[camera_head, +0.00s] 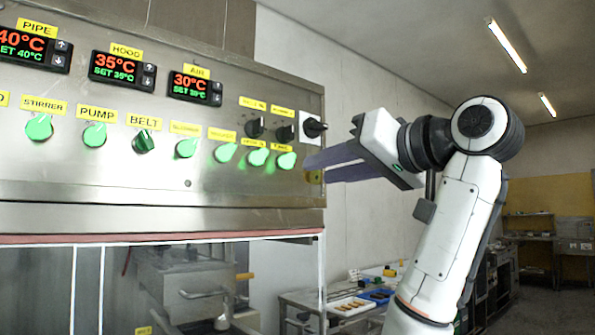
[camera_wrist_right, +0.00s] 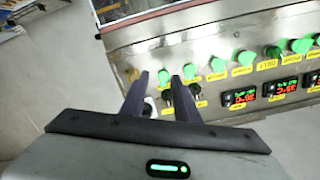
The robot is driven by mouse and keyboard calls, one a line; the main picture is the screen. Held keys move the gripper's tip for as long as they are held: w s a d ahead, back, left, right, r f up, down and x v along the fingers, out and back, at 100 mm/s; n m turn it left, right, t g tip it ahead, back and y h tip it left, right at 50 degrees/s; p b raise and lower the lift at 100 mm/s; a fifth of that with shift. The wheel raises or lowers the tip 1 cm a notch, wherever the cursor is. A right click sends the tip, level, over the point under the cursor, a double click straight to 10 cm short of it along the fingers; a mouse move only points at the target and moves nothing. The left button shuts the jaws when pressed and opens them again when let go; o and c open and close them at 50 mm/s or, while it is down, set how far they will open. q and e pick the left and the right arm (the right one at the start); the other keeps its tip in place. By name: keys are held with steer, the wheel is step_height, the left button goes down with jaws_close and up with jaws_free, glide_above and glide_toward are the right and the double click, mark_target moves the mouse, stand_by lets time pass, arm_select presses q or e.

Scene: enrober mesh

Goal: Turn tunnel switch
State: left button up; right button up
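The steel control panel (camera_head: 110,195) carries a row of green rotary knobs under yellow labels. STIRRER, PUMP and BELT can be read, but labels farther right are too small, so I cannot tell which one says tunnel. The rightmost green knob (camera_head: 286,160) is near the panel's right edge. My right gripper (camera_head: 314,168) is open and empty, its fingers pointing left toward that edge. In the right wrist view, the fingertips of this gripper (camera_wrist_right: 159,75) stand apart, with a green knob (camera_wrist_right: 164,76) seen between them. I cannot tell whether they touch it. My left gripper is not in view.
Black knobs (camera_head: 255,128) sit above the right green knobs, and a black rotary switch (camera_head: 314,128) is at the panel's edge. Red and green displays (camera_head: 122,70) are above. A low table with trays (camera_head: 350,306) stands below right. The wall side is free.

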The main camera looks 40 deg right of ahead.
mark_target(292, 160)
steer(key=shift+t, duration=0.3)
steer(key=w+r+p, duration=0.1)
steer(key=w, duration=0.1)
steer(key=w+r+p, duration=0.1)
steer(key=w, duration=0.1)
steer(key=w+r+p, duration=0.1)
steer(key=w+p, duration=0.1)
steer(key=w, duration=0.1)
steer(key=shift+a, duration=0.2)
steer(key=shift+w+f, duration=0.15)
steer(key=shift+w, duration=0.55)
